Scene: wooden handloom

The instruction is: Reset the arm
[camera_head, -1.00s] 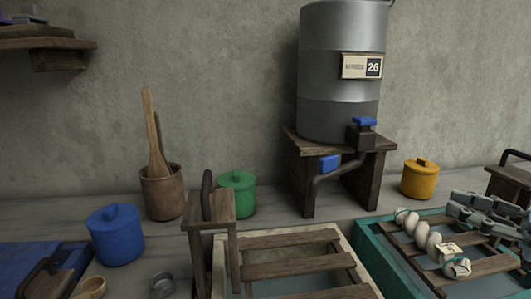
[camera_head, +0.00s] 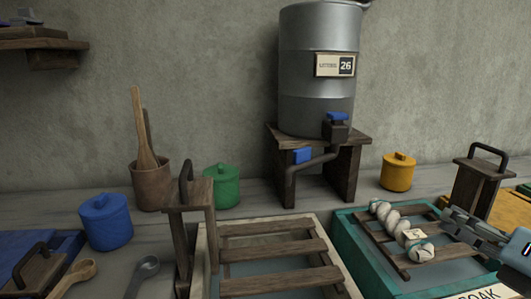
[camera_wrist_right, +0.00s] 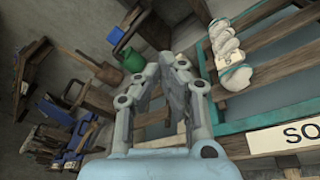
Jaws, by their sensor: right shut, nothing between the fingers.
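My right gripper (camera_head: 450,222) is at the right edge of the head view, above the front right part of the teal tray (camera_head: 350,240). It is shut with nothing in it. Its grey fingers also show in the right wrist view (camera_wrist_right: 180,70). A twisted pale skein (camera_head: 398,226) with a small tag lies on the wooden slats of the teal tray, to the left of the gripper and apart from it. The skein also shows at the upper right of the wrist view (camera_wrist_right: 228,52). My left gripper is in neither view.
A pale wooden tray (camera_head: 208,262) with slats stands left of the teal one. Behind are a metal drum (camera_head: 318,95) on a wooden stand (camera_head: 354,165), and a yellow pot (camera_head: 397,172), green pot (camera_head: 221,186) and blue pot (camera_head: 106,222). A handled wooden block (camera_head: 476,192) stands at right.

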